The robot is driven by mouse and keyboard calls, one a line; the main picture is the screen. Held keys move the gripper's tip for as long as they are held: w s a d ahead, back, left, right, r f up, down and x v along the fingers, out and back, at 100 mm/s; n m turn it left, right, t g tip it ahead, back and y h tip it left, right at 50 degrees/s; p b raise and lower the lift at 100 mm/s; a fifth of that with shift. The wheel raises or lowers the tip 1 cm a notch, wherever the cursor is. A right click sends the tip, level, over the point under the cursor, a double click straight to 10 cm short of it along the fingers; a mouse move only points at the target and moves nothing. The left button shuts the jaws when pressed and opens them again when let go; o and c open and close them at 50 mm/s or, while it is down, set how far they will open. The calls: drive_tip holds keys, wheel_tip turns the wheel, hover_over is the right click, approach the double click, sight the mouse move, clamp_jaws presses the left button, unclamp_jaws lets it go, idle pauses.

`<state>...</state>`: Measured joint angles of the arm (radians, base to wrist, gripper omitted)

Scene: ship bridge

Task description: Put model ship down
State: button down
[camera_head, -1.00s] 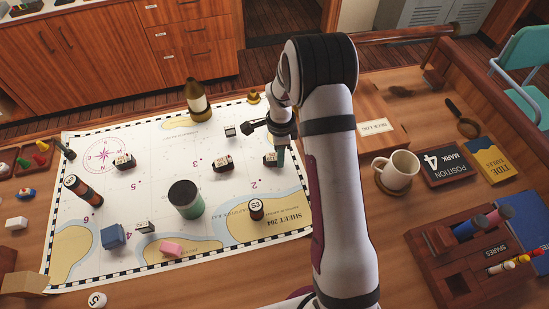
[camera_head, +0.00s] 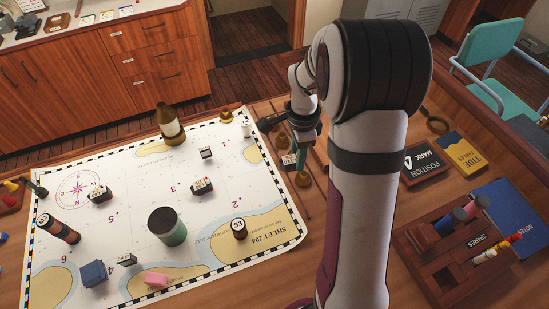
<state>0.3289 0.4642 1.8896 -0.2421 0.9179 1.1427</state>
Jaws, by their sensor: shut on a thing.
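My gripper (camera_head: 298,152) is shut on a model ship (camera_head: 289,160), a small dark hull with a pale top. It holds the ship by the chart's right edge, off the sheet. My gripper and arm hide part of it, and I cannot tell whether it touches the table. Two similar model ships stand on the white chart (camera_head: 130,165): one (camera_head: 202,186) near the number 3, the other (camera_head: 100,194) near the number 5.
A brass piece (camera_head: 303,180) is close below my gripper. A dark bottle (camera_head: 169,124), a green-and-black cylinder (camera_head: 167,227) and a round dark marker (camera_head: 239,228) stand on the chart. The spares rack (camera_head: 450,262) is at the right. My arm hides much of the table's middle right.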

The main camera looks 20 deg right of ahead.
drive_tip(key=shift+s+d+r, duration=0.3)
drive_tip(key=shift+d, duration=0.15)
drive_tip(key=a+r+n, duration=0.1)
drive_tip(key=a+r, duration=0.4)
drive_tip(key=a, duration=0.6)
drive_tip(key=a+r+n, duration=0.1)
drive_tip(key=a+r, duration=0.3)
drive_tip(key=a, duration=0.7)
hover_over(170, 217)
wheel_tip(170, 217, down, 6)
drive_tip(key=shift+f, duration=0.2)
wheel_tip(170, 217, down, 4)
drive_tip(key=shift+a+f, duration=0.1)
drive_tip(key=shift+f, duration=0.1)
drive_tip(key=c, duration=0.5)
unclamp_jaws()
drive_tip(key=shift+c, duration=0.2)
